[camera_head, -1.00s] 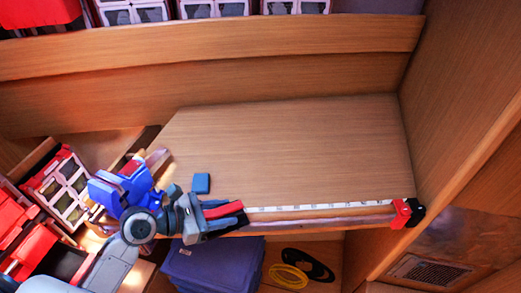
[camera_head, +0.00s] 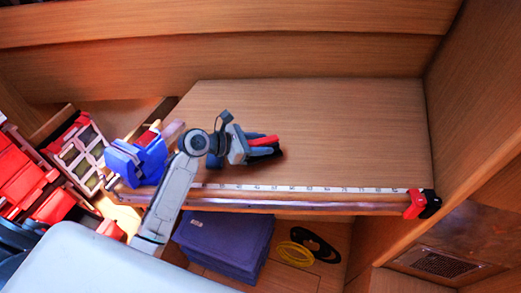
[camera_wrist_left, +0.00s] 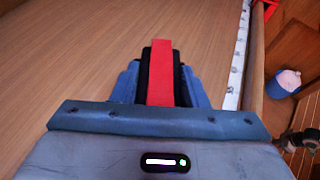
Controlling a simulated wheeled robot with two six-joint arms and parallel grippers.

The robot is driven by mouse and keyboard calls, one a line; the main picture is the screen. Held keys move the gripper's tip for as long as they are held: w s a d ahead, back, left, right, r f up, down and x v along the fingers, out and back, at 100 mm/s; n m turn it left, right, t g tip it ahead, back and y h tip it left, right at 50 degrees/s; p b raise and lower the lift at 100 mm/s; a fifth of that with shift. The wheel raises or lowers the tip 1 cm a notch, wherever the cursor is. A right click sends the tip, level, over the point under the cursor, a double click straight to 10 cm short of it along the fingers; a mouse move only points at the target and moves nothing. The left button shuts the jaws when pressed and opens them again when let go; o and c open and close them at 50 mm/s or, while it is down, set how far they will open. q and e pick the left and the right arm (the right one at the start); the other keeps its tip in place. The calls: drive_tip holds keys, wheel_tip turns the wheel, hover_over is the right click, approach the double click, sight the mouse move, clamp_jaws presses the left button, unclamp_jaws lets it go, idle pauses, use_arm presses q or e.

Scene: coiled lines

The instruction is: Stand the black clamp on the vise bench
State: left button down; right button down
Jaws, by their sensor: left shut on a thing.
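My left gripper (camera_head: 258,147) is over the left-middle of the wooden vise bench (camera_head: 340,130), shut on the black clamp (camera_head: 266,152), which has a red bar. In the left wrist view the clamp (camera_wrist_left: 147,72) sits between my gripper's blue-grey fingers (camera_wrist_left: 160,85), its red bar on top, pointing straight ahead over bare wood. I cannot tell whether the clamp touches the bench top. My right gripper is not in view.
A blue vise (camera_head: 140,160) stands at the bench's left end. A white ruler (camera_head: 300,188) runs along the front edge to a red and black piece (camera_head: 422,204). The bench's middle and right are clear.

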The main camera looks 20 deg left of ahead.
use_arm(q)
drive_tip(key=shift+w, duration=0.35)
drive_tip(key=shift+f, duration=0.1)
wheel_tip(320, 180, down, 3)
drive_tip(key=shift+r, duration=0.1)
drive_tip(key=shift+f, duration=0.2)
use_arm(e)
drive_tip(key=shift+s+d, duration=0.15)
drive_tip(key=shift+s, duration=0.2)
use_arm(q)
drive_tip(key=shift+f, duration=0.2)
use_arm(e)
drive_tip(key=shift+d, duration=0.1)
use_arm(q)
drive_tip(key=c, duration=0.8)
unclamp_jaws()
drive_tip(key=shift+s, duration=0.1)
drive_tip(key=shift+c, duration=0.2)
